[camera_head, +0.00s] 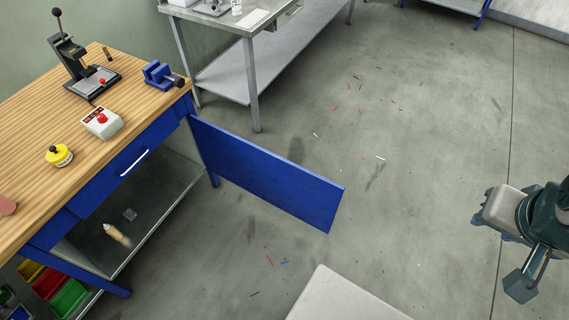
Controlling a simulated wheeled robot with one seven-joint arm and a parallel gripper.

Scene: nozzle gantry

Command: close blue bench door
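The blue bench door (262,174) is a flat panel hinged at the right front leg of the wooden-topped blue workbench (66,113). It stands wide open, swung out to the right over the floor. The bench's lower compartment is exposed, with a grey shelf (155,212) inside. Dark teal parts of my arm show at the right edge, well apart from the door and cut off by the frame. I cannot make out the fingers of my gripper or whether they are open.
A closed blue drawer with a white handle (134,163) sits under the benchtop. A grey metal table (257,62) stands behind the door. A bottle-like object (117,235) lies on the shelf. Coloured bins (68,298) are lower left. The floor between door and arm is clear except for small scraps.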

